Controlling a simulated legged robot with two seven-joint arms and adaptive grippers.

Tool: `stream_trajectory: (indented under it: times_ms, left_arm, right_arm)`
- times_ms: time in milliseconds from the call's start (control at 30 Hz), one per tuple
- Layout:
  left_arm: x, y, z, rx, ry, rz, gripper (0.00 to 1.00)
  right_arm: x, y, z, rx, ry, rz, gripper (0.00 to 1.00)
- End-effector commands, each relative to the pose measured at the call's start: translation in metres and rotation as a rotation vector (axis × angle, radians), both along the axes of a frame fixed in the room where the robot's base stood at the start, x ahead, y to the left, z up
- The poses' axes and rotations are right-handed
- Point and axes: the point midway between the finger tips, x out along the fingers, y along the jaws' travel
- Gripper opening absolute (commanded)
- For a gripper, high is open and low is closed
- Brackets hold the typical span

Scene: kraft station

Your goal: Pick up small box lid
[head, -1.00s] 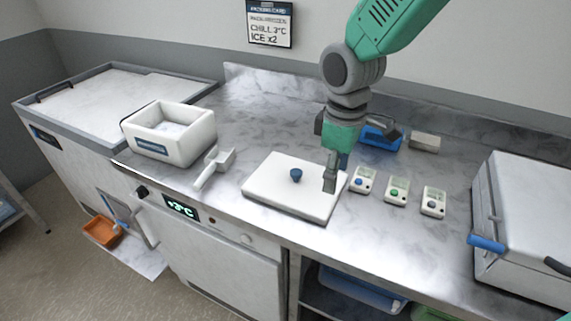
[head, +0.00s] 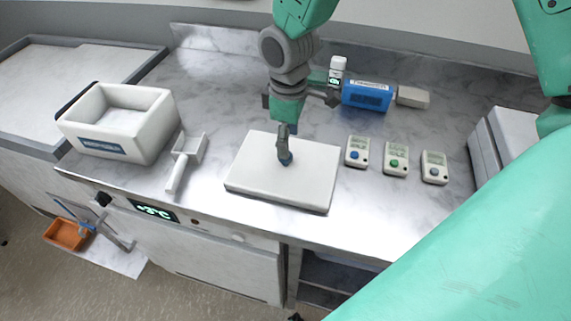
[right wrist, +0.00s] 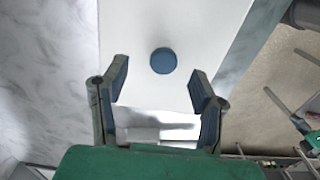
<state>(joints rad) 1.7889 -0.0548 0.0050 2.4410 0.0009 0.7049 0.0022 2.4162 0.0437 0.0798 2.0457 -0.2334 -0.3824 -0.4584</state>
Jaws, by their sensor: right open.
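The small box lid (head: 270,183) is a white flat slab lying on the metal counter, with a round blue knob (head: 286,160) on top. My right gripper (head: 284,150) points down over the lid, with its fingers at the knob in the head view and partly covering it. In the right wrist view the lid (right wrist: 205,30) fills the upper middle. There the blue knob (right wrist: 163,61) shows just beyond the open, empty fingertips (right wrist: 158,85), not between them. My left gripper does not show.
A white open box (head: 118,122) and a scoop (head: 183,160) stand left of the lid. Several small devices with coloured buttons (head: 396,159) sit to its right.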

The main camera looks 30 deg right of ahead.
Motion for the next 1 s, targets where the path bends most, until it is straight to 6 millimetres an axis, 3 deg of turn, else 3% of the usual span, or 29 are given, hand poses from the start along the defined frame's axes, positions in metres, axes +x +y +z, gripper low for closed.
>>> stream_trajectory:
  times_ms: [167,467,767,900,1000]
  left_arm:
    - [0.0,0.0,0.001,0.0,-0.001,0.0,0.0]
    - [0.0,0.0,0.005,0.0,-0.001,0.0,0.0]
    - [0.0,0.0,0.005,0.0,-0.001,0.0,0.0]
    - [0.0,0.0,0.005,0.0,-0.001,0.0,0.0]
    - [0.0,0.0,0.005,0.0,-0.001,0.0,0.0]
  right_arm:
    - [-0.002,0.002,-0.01,-0.002,-0.001,0.001,0.53]
    - [0.002,0.002,-0.053,0.0,0.0,0.001,0.53]
    - [0.001,0.002,-0.056,0.001,-0.002,0.001,0.53]
    - [0.001,0.002,-0.056,0.001,-0.002,0.001,0.04]
    - [0.001,0.003,-0.056,0.001,-0.002,0.001,0.0]
